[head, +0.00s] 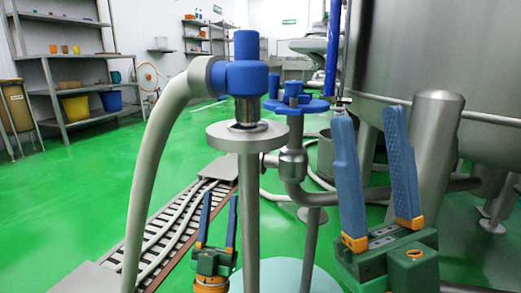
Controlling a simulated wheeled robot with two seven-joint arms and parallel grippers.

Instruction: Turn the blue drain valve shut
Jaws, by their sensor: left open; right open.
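A blue handwheel (315,105) lies flat on top of a grey metal valve body (293,163) on a pipe, near the middle of the head view. Its left part is partly hidden behind a blue fitting. My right gripper (369,118) is open and empty, with its two blue fingers pointing up, to the right of the wheel and apart from it in the picture. My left gripper (220,202) is open and empty, fingers up, low and left of the wheel. I cannot tell the valve's turn position.
In front, a blue fitting (246,78) with a thick grey hose (158,150) stands on a round-topped post (245,137). A large steel tank (440,60) fills the right. A grated floor drain (160,235) runs at left. Shelves stand behind; green floor is open at left.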

